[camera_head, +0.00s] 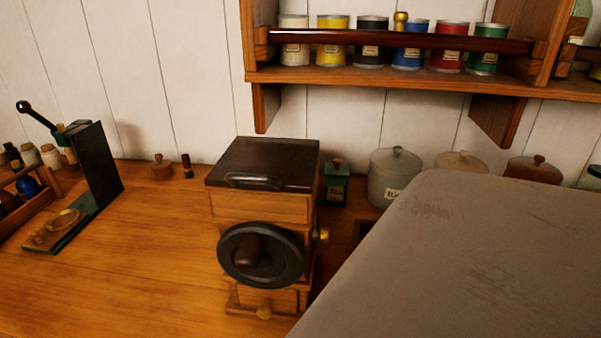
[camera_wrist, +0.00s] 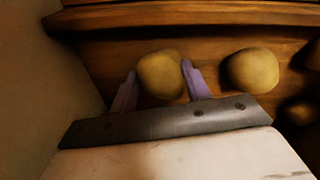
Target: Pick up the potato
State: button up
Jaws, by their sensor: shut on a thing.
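In the wrist view a round, tan-brown potato (camera_wrist: 161,75) sits between the two purple fingers of my gripper (camera_wrist: 160,84). The fingers press on its left and right sides, so the gripper is shut on it. A second potato (camera_wrist: 252,70) lies just to the right, apart from the fingers. The head view shows neither the potatoes nor the gripper; a large grey-brown surface fills its lower right and hides what is behind it.
A wooden rim (camera_wrist: 190,14) runs behind the potatoes. More dark round shapes lie at the right edge. In the head view a wooden grinder (camera_head: 262,207) stands on the counter (camera_head: 130,270), with lidded jars (camera_head: 395,178) behind and a shelf of tins (camera_head: 410,82) above.

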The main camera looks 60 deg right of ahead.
notch_tip(320, 180, up, 20)
jog(key=shift+f, duration=0.15)
dwell(0.4)
